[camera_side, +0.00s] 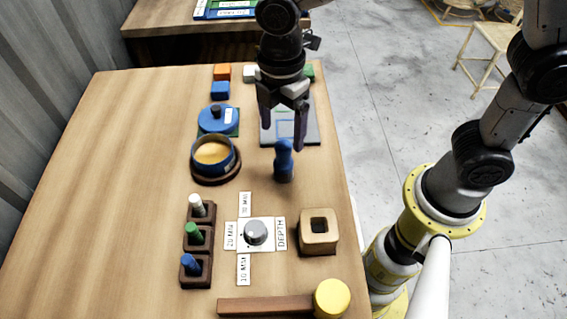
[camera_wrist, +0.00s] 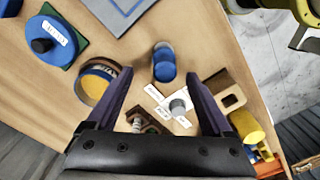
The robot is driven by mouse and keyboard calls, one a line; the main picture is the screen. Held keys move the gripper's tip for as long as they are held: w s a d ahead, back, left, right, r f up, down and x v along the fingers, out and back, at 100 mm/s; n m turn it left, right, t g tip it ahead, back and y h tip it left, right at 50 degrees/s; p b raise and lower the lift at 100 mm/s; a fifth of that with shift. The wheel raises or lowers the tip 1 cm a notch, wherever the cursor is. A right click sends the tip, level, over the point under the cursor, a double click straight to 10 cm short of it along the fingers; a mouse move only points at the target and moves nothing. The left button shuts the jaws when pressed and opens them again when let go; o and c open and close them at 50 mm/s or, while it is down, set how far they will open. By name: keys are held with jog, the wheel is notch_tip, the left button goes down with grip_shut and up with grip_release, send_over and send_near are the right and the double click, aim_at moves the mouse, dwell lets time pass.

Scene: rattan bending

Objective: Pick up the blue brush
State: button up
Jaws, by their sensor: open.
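A blue upright piece with a rounded knob top (camera_side: 283,163), which looks like the blue brush, stands on the wooden table; no bristles show. It also shows in the wrist view as a blue cylinder (camera_wrist: 164,66), between and just beyond my fingertips. My gripper (camera_side: 284,135) points down, open and empty, its fingers just above and behind the blue piece in the side view. In the wrist view both dark fingers of my gripper (camera_wrist: 159,76) are spread apart. A smaller blue peg (camera_side: 190,264) stands in the front cell of a dark wooden rack.
Left of the blue piece are a round blue pot (camera_side: 213,157) and its lid (camera_side: 218,119). A grey mat (camera_side: 307,122) lies behind. In front are a grey dial (camera_side: 255,232), a wooden block with a square hole (camera_side: 318,232) and a yellow-headed mallet (camera_side: 331,298). The table's left side is clear.

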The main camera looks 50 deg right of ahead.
aim_at(285, 144)
notch_tip(285, 144, down, 2)
jog(key=shift+f, duration=0.15)
jog(key=shift+s+a+f, duration=0.1)
jog(key=shift+s+f, duration=0.1)
jog(key=shift+f, duration=1.1)
jog(key=shift+s+a+f, duration=0.1)
jog(key=shift+s+f, duration=0.05)
jog(key=shift+f, duration=1.15)
grip_shut()
jog(key=shift+r, duration=0.1)
jog(key=shift+r, duration=0.6)
notch_tip(285, 144, up, 2)
jog(key=shift+s+r, duration=0.1)
jog(key=shift+r, duration=0.15)
jog(key=s+d+r, duration=0.7)
jog(key=s+r, duration=0.2)
jog(key=s, duration=0.2)
jog(key=shift+s+d, duration=0.15)
jog(key=shift+s, duration=0.25)
